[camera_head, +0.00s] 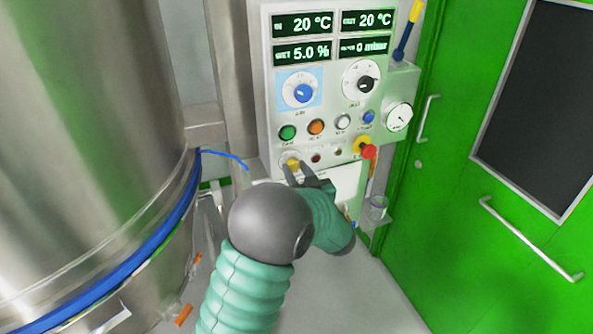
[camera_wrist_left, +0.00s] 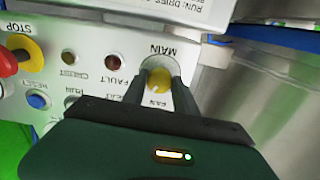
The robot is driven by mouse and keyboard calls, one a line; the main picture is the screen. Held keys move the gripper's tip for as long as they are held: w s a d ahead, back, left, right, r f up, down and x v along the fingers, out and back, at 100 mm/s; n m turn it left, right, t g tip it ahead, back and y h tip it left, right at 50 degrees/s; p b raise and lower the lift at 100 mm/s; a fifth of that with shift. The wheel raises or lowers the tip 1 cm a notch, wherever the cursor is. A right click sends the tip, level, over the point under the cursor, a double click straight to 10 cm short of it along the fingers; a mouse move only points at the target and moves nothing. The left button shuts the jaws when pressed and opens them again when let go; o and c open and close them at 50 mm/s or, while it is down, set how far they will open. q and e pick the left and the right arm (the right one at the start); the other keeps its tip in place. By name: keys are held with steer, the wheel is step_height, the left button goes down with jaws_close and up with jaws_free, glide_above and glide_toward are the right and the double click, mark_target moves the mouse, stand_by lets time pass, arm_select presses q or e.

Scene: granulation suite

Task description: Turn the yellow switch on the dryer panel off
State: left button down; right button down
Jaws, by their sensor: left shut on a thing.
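The dryer panel (camera_head: 330,105) is a light grey box with displays, dials and buttons. The yellow switch (camera_head: 292,163) sits at its lower left, and in the left wrist view the yellow switch (camera_wrist_left: 159,79) is under the label MAIN. My left gripper (camera_head: 297,174) reaches up to it, and in the left wrist view the gripper's two fingers (camera_wrist_left: 157,85) stand on either side of the yellow knob, shut on it. The knob's exact angle is hard to tell. My right gripper is not in view.
A red and yellow stop button (camera_head: 366,149) is to the right of the switch. A large steel vessel (camera_head: 80,120) with a blue band stands at the left. A green door (camera_head: 500,200) with handles is at the right. A gauge (camera_head: 399,117) sits beside the panel.

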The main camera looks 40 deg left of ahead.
arm_select(q)
steer(key=n+b, duration=0.5)
steer(key=shift+f+n, duration=0.2)
steer(key=shift+n, duration=0.1)
steer(key=n+b, duration=0.2)
steer(key=shift+n, duration=0.4)
steer(key=shift+r+n+b, duration=0.15)
steer(key=shift+n+b, duration=1.65)
steer(key=c, duration=1)
jaws_free()
steer(key=shift+o, duration=0.2)
